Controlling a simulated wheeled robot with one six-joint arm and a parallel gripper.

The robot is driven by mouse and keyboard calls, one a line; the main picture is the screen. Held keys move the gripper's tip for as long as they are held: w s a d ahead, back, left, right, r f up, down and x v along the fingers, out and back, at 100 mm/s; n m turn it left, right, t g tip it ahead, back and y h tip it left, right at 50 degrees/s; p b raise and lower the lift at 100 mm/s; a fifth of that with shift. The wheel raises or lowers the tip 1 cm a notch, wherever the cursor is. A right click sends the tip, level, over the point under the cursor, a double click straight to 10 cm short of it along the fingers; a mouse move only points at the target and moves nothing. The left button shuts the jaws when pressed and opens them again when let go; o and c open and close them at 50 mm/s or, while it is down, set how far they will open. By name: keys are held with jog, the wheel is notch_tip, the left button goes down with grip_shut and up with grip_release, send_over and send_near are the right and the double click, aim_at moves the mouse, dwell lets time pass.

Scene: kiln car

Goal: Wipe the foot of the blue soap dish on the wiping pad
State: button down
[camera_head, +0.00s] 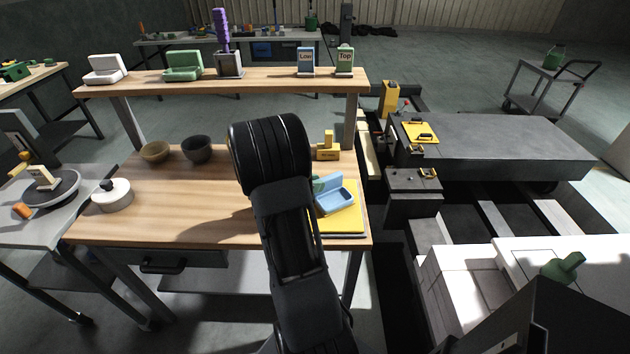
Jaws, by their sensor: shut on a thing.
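The blue soap dish (336,201) is at the right end of the wooden bench, just right of my dark arm. It appears at the yellow wiping pad (345,224), over its upper part. My arm covers the dish's left side. Its foot is hidden, so I cannot tell whether it touches the pad or is a little above it. My gripper and its fingertips are hidden behind my own arm. The left part of the pad is also covered by my arm.
A yellow block (327,148) stands behind the dish. A raised shelf (270,79) holds white and green dishes and two signs. The bench's left middle is clear.

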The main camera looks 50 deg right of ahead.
jog(key=shift+s+a+f, duration=0.1)
jog(key=shift+s+a, duration=0.5)
jog(key=shift+a, duration=0.2)
jog(key=shift+s+a+f, duration=0.1)
jog(key=shift+s+a, duration=0.45)
jog(key=shift+a, duration=0.25)
jog(key=shift+w+d+r, duration=0.1)
jog(key=shift+w+d, duration=0.5)
jog(key=shift+d, duration=0.2)
jog(key=shift+w+d, duration=0.55)
jog(key=shift+d, duration=0.25)
jog(key=shift+w+d, duration=0.55)
jog(key=shift+d, duration=0.25)
jog(key=shift+w+d, duration=0.55)
jog(key=shift+d, duration=0.25)
jog(key=shift+s+a+f, duration=0.1)
jog(key=shift+s+a, duration=0.45)
jog(key=shift+a, duration=0.25)
jog(key=shift+s+a+f, duration=0.1)
jog(key=shift+s+a, duration=0.45)
jog(key=shift+a, duration=0.2)
jog(key=shift+s+a+r, duration=0.15)
jog(key=shift+s+a, duration=0.45)
jog(key=shift+a, duration=0.25)
jog(key=shift+s+a+r, duration=0.1)
jog(key=shift+s+a, duration=0.45)
jog(key=shift+a, duration=0.25)
